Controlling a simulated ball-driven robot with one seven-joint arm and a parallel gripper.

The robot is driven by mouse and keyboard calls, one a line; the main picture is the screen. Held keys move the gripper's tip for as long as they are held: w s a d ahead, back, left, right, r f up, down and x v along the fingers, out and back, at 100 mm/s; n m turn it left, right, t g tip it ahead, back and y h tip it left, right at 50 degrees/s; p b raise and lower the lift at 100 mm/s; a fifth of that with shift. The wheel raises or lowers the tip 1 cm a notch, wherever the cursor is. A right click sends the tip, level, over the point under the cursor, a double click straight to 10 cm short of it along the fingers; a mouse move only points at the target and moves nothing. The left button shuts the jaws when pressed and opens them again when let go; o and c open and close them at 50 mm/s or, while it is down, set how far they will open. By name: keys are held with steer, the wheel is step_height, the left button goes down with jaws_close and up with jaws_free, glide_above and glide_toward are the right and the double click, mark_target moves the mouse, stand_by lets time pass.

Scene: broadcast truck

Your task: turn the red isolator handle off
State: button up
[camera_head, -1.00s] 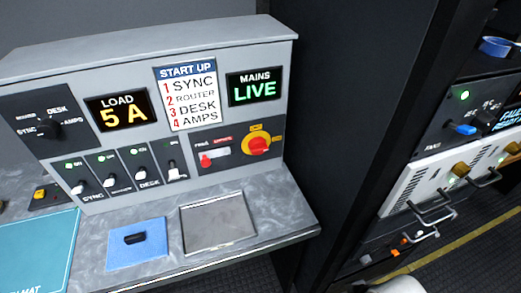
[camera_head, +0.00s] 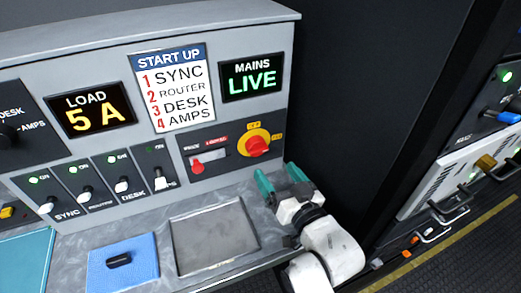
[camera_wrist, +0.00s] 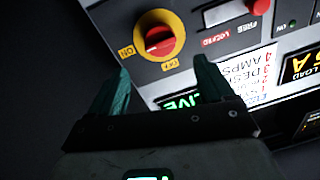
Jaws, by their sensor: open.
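The red isolator handle (camera_head: 257,146) sits on a round yellow plate (camera_head: 246,138) at the right end of the grey panel. The plate has an OFF label at its top and an ON label at its right. The MAINS display (camera_head: 251,77) reads LIVE in green. My gripper (camera_head: 282,182) is open and empty, below and right of the handle, apart from it. In the wrist view the handle (camera_wrist: 160,41) lies beyond the teal fingers (camera_wrist: 160,70), upper centre.
Left of the handle is a red slider (camera_head: 197,166) on a plate marked FREE and LOCKED. Breaker switches (camera_head: 122,185) line the panel's lower left. A grey tray (camera_head: 252,240) and a blue mat (camera_head: 140,275) lie on the counter. A rack (camera_head: 470,165) stands at right.

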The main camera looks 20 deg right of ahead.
mark_target(261, 151)
steer(key=w, duration=0.9)
steer(key=shift+a, duration=0.3)
steer(key=c, duration=1)
